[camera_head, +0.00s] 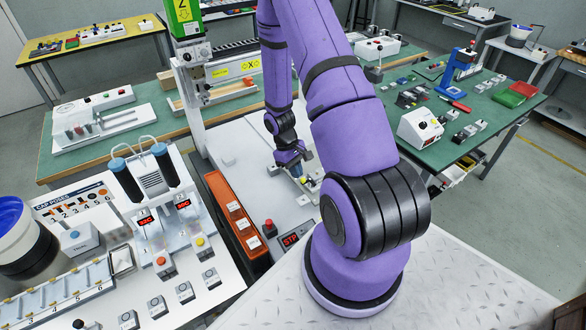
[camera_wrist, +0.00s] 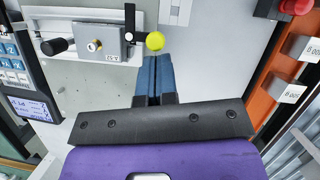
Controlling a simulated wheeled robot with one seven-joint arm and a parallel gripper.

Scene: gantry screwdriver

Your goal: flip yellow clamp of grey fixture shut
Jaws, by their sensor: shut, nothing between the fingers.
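The grey fixture (camera_wrist: 112,48) shows in the wrist view at the upper left, a small block with a brass-coloured round spot on its face. The yellow ball knob (camera_wrist: 155,41) of its clamp stands at the block's right end, beside a black upright bar (camera_wrist: 130,22). My gripper (camera_wrist: 155,60) has its blue fingers together and empty, with the tips just below the knob in the picture. I cannot tell whether they touch it. In the head view my gripper (camera_head: 293,162) points down over the white table; my arm and gripper hide most of the fixture there.
A black round handle (camera_wrist: 54,46) sticks out left of the fixture. A keypad panel with a screen (camera_wrist: 32,107) is at the far left. An orange box (camera_head: 231,215) with white labelled blocks and a red button (camera_head: 269,227) stand nearby. The white table (camera_head: 240,150) is otherwise fairly clear.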

